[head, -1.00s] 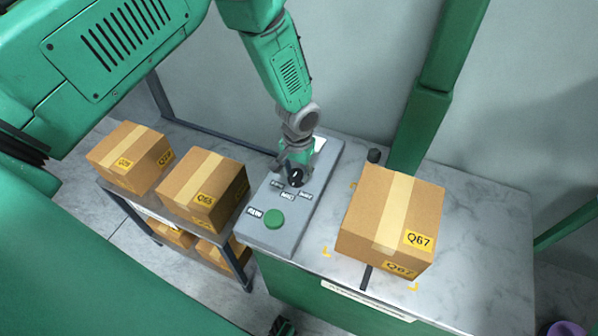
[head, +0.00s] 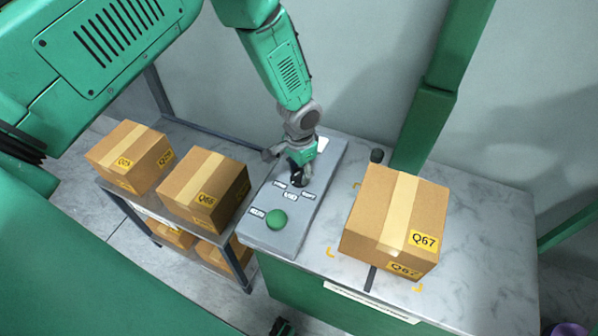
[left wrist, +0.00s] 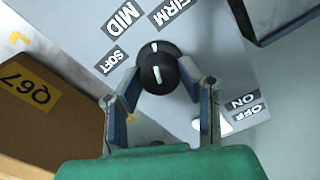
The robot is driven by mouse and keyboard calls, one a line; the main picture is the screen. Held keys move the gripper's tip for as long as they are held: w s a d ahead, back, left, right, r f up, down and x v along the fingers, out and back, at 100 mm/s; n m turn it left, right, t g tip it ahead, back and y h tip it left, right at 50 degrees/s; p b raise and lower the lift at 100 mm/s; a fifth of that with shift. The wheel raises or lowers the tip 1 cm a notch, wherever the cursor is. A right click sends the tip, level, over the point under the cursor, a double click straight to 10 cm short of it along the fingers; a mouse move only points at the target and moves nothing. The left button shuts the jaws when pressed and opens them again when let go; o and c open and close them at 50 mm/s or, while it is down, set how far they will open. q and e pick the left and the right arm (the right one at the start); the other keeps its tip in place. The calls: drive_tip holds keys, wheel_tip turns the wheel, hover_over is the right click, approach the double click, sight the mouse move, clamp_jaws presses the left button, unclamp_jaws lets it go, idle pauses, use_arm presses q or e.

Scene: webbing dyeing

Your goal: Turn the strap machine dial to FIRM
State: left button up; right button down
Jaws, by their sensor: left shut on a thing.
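The black dial (left wrist: 158,70) sits on the grey strap machine panel (head: 269,237). Its white mark points up in the left wrist view, between the MID label (left wrist: 122,18) and the FIRM label (left wrist: 175,12). The SOFT label (left wrist: 111,60) is left of the dial. My left gripper (left wrist: 165,95) is shut on the dial, one finger on each side of it. In the head view my left gripper (head: 296,168) reaches down over the panel and partly hides the dial (head: 299,180).
A green button (head: 276,219) is on the panel's near end. A taped carton marked Q67 (head: 385,215) stands right of the panel on the marble-look top (head: 480,220). More cartons (head: 205,188) sit on the left rack. ON and OFF labels (left wrist: 243,107) are beside the gripper.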

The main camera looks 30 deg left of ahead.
sight(300, 172)
use_arm(q)
drive_tip(key=shift+s+f+m, duration=0.2)
drive_tip(key=shift+f+m, duration=0.05)
drive_tip(key=shift+m, duration=0.55)
drive_tip(key=shift+d+m, duration=0.15)
drive_tip(key=shift+m, duration=1.05)
drive_tip(key=o, duration=1.1)
drive_tip(key=shift+o, duration=0.2)
drive_tip(key=shift+w, duration=0.2)
drive_tip(key=shift+a+r, duration=0.2)
drive_tip(key=shift+r, duration=0.25)
wheel_tip(300, 172, up, 11)
drive_tip(key=shift+w, duration=0.1)
